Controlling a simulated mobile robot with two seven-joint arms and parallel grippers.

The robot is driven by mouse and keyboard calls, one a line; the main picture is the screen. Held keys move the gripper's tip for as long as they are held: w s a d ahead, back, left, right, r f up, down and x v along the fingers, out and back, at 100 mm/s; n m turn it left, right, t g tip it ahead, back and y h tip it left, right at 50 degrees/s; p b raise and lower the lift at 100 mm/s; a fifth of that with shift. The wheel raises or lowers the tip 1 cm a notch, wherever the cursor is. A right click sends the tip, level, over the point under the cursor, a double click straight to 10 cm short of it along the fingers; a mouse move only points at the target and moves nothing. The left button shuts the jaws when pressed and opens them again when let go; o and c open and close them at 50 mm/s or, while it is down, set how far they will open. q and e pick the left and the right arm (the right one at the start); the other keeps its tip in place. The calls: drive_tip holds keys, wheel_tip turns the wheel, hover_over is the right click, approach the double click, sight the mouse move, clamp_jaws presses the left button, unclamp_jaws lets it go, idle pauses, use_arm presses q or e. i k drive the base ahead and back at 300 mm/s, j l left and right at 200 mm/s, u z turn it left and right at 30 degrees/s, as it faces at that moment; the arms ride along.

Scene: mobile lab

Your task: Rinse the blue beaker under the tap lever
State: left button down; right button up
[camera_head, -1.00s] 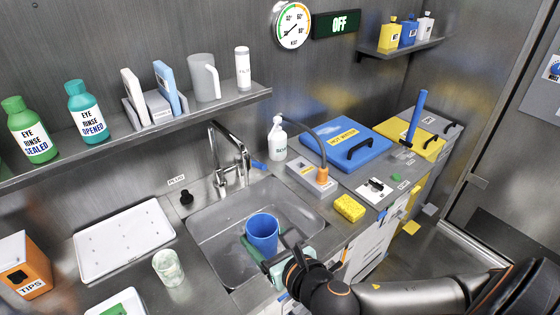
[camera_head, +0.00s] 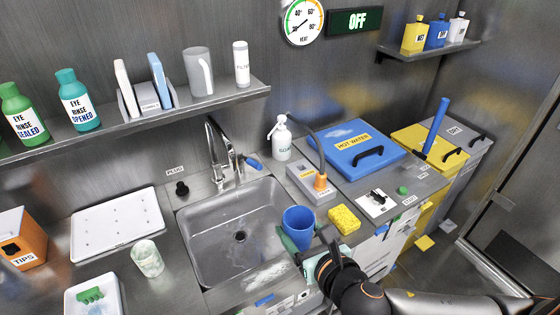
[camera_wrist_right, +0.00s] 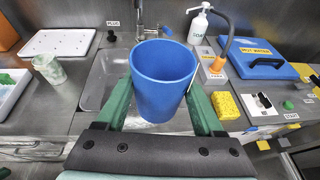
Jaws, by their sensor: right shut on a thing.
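The blue beaker (camera_head: 298,226) is upright with its open rim facing up. My right gripper (camera_head: 302,243) is shut on it, with green fingers on either side of the beaker in the right wrist view (camera_wrist_right: 160,95). The beaker is held at the right front edge of the steel sink (camera_head: 205,262). The chrome tap (camera_head: 222,150) stands at the back of the sink, back and left of the beaker. A blue-tipped lever (camera_head: 254,163) sticks out beside the tap. No water stream shows. My left gripper is not in view.
A yellow sponge (camera_head: 344,219) lies just right of the beaker. A grey box with an orange-based hose (camera_head: 312,183) and a soap bottle (camera_head: 282,140) stand behind. A patterned cup (camera_head: 147,259) stands left of the sink. The sink basin is empty, its drain (camera_head: 240,236) open.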

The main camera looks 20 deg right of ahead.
sight(257, 166)
drive_tip(key=k+l+z, duration=0.2)
drive_tip(key=l, duration=2.9)
drive_tip(key=i, duration=0.1)
